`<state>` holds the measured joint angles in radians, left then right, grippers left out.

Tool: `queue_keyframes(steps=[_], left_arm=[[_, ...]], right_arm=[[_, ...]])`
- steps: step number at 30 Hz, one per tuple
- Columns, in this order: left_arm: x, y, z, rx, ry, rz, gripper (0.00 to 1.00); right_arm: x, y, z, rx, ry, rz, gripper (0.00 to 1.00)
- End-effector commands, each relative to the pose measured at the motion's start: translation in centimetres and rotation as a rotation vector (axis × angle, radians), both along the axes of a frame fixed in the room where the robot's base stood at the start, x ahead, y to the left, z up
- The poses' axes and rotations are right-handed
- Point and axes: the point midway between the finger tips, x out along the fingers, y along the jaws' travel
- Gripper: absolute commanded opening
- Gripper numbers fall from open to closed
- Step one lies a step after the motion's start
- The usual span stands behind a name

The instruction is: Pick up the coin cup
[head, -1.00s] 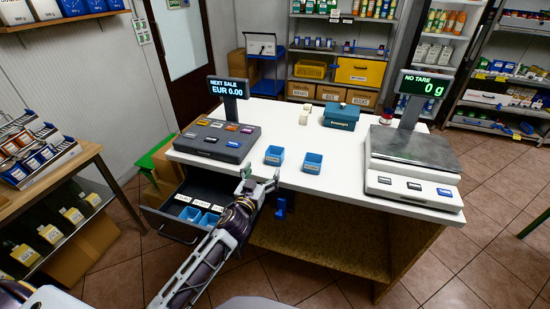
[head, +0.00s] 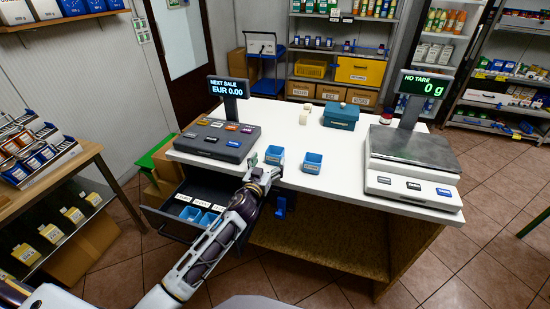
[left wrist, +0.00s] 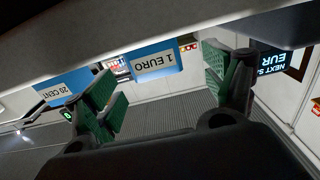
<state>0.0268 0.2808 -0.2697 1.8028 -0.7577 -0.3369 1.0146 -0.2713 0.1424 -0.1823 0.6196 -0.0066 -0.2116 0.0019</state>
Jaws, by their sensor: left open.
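Two small blue coin cups stand upright on the white counter. The left cup (head: 274,155), labelled 1 EURO in the left wrist view (left wrist: 155,64), is just beyond my left gripper (head: 264,174). The right cup (head: 312,162) appears to be the one labelled 20 CENT in the left wrist view (left wrist: 52,90). My left gripper is open at the counter's front edge, and its green-padded fingers (left wrist: 160,88) frame the 1 EURO cup from the near side. I see no grip on it. My right gripper is out of view.
An open drawer (head: 165,208) with more blue cups juts out below the till (head: 217,138). A scale (head: 412,176) stands at right and a blue-green box (head: 341,117) at the back. The counter's front middle (head: 335,186) is clear.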

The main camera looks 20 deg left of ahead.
Motion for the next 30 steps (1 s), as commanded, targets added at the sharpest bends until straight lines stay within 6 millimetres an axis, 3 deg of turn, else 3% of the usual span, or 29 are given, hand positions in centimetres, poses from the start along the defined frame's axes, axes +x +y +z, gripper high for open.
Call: queue_keyframes(steps=[10, 20, 30], left_arm=[[0.2, 0.0, 0.1, 0.001, -0.001, 0.000, 0.84], [2.1, -0.4, 0.4, 0.003, -0.001, 0.000, 0.84], [4.6, -0.7, 0.5, 0.002, -0.001, 0.000, 0.84]], right_arm=[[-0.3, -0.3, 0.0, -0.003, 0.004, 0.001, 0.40], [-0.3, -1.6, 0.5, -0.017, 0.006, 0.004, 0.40], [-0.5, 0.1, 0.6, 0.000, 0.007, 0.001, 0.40]])
